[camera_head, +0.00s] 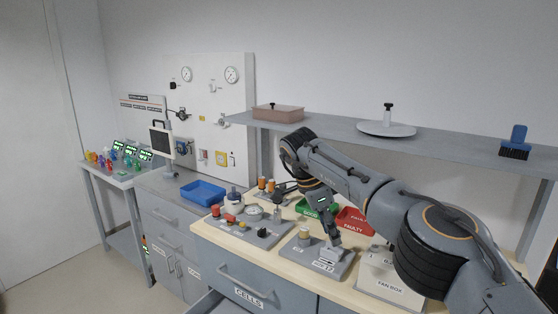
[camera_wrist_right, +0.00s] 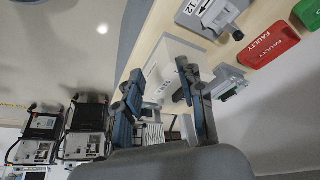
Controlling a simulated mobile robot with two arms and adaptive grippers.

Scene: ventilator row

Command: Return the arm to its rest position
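My right arm reaches in from the right in the head view, bent over the bench. A pale box and a ribbed part show in and behind that gap; nothing appears pinched. My left gripper is in neither view.
The fan box (camera_head: 385,283) stands right of the plate, partly behind my arm. Red FAULTY bin (camera_head: 356,221) and green bin (camera_head: 312,208) lie behind the gripper. A shelf (camera_head: 450,149) runs above the bench. A blue tray (camera_head: 203,192) is at the left. A drawer below is partly open.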

